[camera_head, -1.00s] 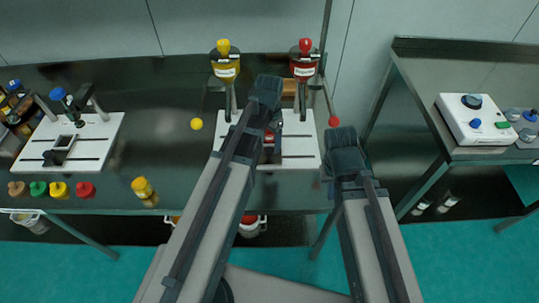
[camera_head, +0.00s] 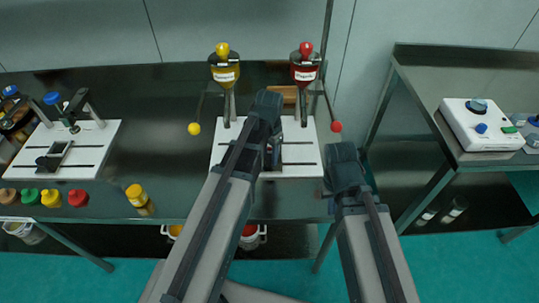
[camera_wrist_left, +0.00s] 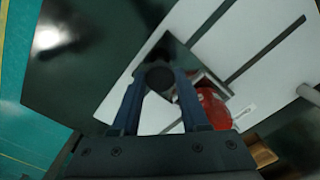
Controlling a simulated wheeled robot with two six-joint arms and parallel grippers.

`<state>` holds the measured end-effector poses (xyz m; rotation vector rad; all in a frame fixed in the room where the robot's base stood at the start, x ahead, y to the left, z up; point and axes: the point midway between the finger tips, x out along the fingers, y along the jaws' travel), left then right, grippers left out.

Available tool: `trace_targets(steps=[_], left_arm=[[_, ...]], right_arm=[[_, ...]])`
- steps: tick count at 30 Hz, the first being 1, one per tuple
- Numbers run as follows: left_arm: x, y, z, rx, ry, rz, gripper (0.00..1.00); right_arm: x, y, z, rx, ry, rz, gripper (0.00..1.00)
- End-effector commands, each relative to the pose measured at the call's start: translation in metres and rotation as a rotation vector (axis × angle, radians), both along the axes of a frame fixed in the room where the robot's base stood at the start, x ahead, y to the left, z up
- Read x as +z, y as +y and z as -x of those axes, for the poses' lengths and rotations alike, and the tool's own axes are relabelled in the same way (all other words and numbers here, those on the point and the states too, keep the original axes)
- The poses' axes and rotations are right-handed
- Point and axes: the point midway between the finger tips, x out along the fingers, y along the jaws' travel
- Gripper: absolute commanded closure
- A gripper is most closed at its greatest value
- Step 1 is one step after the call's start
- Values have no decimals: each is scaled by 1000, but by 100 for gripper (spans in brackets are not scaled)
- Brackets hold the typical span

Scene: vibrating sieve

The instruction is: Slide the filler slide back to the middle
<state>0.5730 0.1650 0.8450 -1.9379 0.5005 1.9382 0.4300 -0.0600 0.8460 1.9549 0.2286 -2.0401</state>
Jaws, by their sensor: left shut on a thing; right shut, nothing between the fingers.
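The filler slide (camera_wrist_left: 178,52) is a dark plate with a round black knob (camera_wrist_left: 158,76), on a white slotted base (camera_head: 228,154). My left gripper (camera_wrist_left: 160,82) is shut on the knob in the left wrist view. In the head view the left gripper (camera_head: 272,155) is over the middle of the base, and its arm hides most of the slide. A red container (camera_wrist_left: 213,108) is beside the fingers in the left wrist view, partly hidden by one finger. My right gripper (camera_head: 346,170) is shut and empty, just right of the base.
A yellow hopper (camera_head: 224,72) and a red hopper (camera_head: 305,68) stand behind the base. Their levers end in a yellow ball (camera_head: 194,129) and a red ball (camera_head: 336,127). A yellow-capped bottle (camera_head: 136,192) stands left. A control box (camera_head: 480,126) is on the right table.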

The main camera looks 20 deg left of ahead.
Motion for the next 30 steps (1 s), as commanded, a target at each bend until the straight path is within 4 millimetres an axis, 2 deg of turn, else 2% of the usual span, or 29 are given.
trace_targets(steps=[3, 30], left_arm=[[0, 0, 0, 0, 0, 0, 100], [0, 0, 0, 0, 0, 0, 100]], right_arm=[[0, 0, 0, 0, 0, 0, 100], [0, 0, 0, 0, 0, 0, 100]])
